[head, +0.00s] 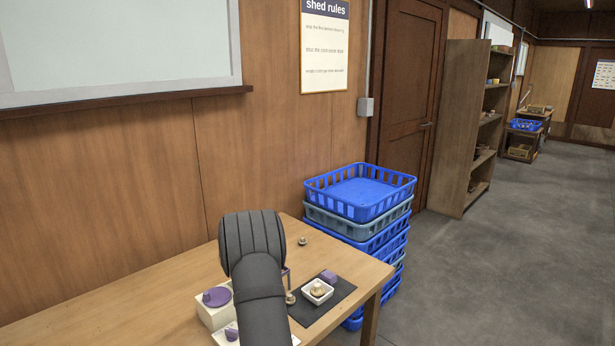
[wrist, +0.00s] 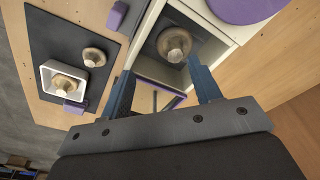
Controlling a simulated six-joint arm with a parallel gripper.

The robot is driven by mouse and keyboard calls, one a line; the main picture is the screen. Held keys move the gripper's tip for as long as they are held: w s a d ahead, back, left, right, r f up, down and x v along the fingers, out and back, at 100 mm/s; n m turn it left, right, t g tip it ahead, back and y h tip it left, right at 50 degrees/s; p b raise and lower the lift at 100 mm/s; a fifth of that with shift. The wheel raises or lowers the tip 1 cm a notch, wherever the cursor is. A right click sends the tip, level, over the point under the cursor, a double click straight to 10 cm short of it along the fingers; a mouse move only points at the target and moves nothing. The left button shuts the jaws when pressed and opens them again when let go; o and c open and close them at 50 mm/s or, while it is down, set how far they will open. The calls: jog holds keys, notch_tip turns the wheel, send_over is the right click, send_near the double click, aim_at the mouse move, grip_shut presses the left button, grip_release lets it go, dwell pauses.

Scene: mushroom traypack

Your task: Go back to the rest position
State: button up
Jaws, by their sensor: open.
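My gripper (wrist: 160,68) is open, with its two blue fingers apart and nothing seen between their tips. Beyond the tips, a pale brown mushroom (wrist: 174,43) sits in a dark-floored compartment of a white box (wrist: 219,22). A small white tray (head: 318,301) on the dark mat (head: 340,291) holds a mushroom (wrist: 65,83). Another mushroom (wrist: 92,57) lies on the mat beside the tray. In the head view my arm hides the gripper almost wholly and part of the white box.
Purple blocks (head: 329,276) (wrist: 116,15) lie by the mat. A purple disc (head: 216,297) is on the white box. Stacked blue crates (head: 372,212) stand behind the table. The table's left part looks clear.

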jog(key=s+d+r+m, duration=0.1)
jog(key=s+d+r, duration=0.2)
jog(key=s+d, duration=0.35)
jog(key=s+d+r+m, duration=0.1)
jog(key=s+d+r, duration=0.25)
jog(key=d, duration=0.55)
jog(key=s+a+f+n, duration=0.1)
jog(key=a+n, duration=0.3)
jog(key=a, duration=0.7)
jog(key=s+a+f+n, duration=0.1)
jog(key=a+n, duration=0.4)
jog(key=a, duration=0.6)
jog(key=shift+s+f+y, duration=0.35)
jog(key=shift+s+y, duration=0.05)
jog(key=shift+s, duration=0.35)
jog(key=shift+a, duration=0.1)
